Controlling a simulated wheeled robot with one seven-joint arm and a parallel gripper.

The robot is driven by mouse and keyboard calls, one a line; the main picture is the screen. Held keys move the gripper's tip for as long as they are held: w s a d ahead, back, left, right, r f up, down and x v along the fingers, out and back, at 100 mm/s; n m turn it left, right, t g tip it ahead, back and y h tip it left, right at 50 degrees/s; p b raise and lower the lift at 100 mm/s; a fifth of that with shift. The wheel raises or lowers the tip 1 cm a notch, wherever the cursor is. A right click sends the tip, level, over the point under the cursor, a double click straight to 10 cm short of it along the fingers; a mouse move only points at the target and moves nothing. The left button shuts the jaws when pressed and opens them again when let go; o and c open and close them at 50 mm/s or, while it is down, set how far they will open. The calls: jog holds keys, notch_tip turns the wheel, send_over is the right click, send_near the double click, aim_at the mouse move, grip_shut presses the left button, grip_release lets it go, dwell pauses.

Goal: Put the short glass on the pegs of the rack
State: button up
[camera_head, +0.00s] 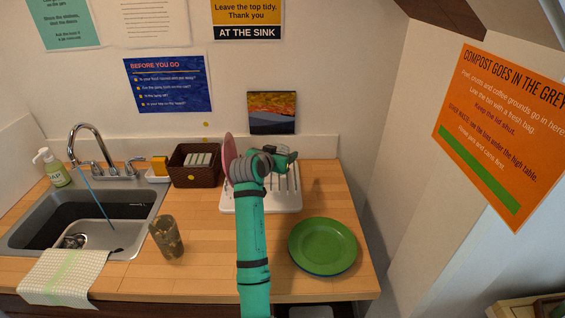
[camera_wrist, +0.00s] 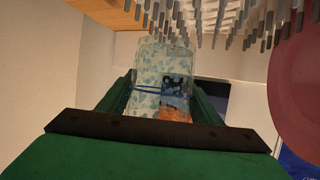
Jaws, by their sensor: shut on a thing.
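The short glass (camera_wrist: 152,70), clear with pale blue spots, is between the fingers of my gripper (camera_wrist: 163,92) in the wrist view. My gripper is shut on it. The wrist view looks upside down, with the counter at the top. The glass's far end is close to the grey pegs of the rack (camera_wrist: 215,18); I cannot tell whether they touch. In the head view my gripper (camera_head: 280,157) is over the back of the white rack (camera_head: 240,205), and my arm hides the glass and part of the rack.
A reddish plate (camera_head: 229,158) stands at the rack's left side and shows at right in the wrist view (camera_wrist: 300,95). A brown patterned glass (camera_head: 166,238) stands left of my arm. Green plates (camera_head: 322,246) lie at right. A basket (camera_head: 194,166) and sink (camera_head: 30,225) are left.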

jog(key=shift+w+d+f, duration=0.1)
jog(key=shift+w+f, duration=0.05)
jog(key=shift+f, duration=0.8)
jog(key=shift+w+d+f, duration=0.1)
jog(key=shift+w+f, duration=0.05)
jog(key=shift+f, duration=0.75)
jog(key=shift+f, duration=0.1)
jog(key=o, duration=1.9)
jog(key=shift+f, duration=0.1)
jog(key=shift+r, duration=0.2)
jog(key=v, duration=1.2)
